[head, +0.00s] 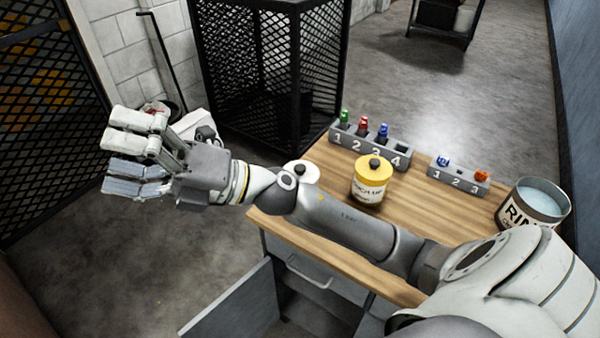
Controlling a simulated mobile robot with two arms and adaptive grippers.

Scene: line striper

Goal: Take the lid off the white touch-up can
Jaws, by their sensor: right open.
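The white touch-up can's lid (306,172), white with a dark knob, shows just behind my right forearm on the wooden bench (440,220). The body of this can is mostly hidden by the arm. A yellow can (369,190) with a "touch up" label and a yellow lid with a black knob stands to its right. My right gripper (122,161) is open and empty, far to the left of the white can, beyond the bench's left edge and over the floor. My left gripper is out of view.
A rack numbered 1 to 4 (350,148) holds green, red and blue pieces; slot 4 looks empty. A smaller rack (457,178) holds a blue and an orange piece. A rinse can (527,205) stands at right. A drawer or door (235,305) juts out below. A mesh cage (270,70) stands behind.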

